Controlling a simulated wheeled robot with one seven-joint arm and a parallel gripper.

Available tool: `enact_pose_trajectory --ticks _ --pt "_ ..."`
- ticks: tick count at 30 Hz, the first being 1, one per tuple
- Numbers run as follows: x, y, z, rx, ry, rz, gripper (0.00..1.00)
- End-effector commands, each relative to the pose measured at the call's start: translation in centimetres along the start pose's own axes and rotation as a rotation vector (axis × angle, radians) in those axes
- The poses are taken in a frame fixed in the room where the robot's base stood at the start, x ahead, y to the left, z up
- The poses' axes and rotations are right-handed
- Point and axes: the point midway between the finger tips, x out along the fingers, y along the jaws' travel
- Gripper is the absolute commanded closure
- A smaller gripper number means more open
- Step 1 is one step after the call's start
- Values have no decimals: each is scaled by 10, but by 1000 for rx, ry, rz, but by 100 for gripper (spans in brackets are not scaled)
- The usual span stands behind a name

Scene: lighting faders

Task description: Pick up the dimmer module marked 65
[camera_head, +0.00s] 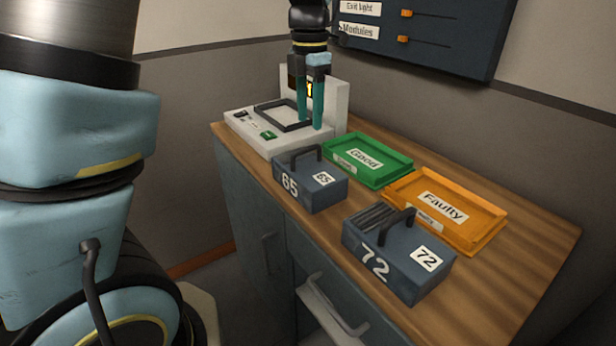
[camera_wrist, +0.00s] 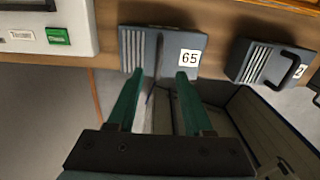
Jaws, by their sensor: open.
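The dimmer module marked 65 (camera_head: 325,195) is a dark blue-grey box with a black top handle, standing upright near the front edge of the wooden worktop. It also shows in the wrist view (camera_wrist: 168,58), its 65 label facing the camera. My gripper (camera_head: 310,122) is open and empty, its two teal fingers pointing down. In the head view it appears above and behind the module, in front of the white test unit. In the wrist view my gripper's fingertips (camera_wrist: 160,74) overlap the module's lower edge; I cannot tell the exact gap.
A similar module marked 72 (camera_head: 385,262) stands to the right. The green Good tray (camera_head: 398,178) and orange Faulty tray (camera_head: 492,212) lie behind. The white test unit (camera_head: 275,143) is at left. A wall panel (camera_head: 465,45) with sliders hangs above. Bare worktop (camera_head: 535,250) is at right.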

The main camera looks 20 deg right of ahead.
Motion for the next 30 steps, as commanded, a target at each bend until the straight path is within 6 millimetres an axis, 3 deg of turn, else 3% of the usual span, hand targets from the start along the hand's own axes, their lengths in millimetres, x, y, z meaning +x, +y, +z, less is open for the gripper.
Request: enact_pose_trajectory --ticks 3,11,21,30 --pt "20 0 -2 -1 4 -2 49" --pt "41 0 -2 1 1 -1 49" --pt "85 2 -7 1 2 -2 49" --pt "89 1 -7 2 -1 0 50"
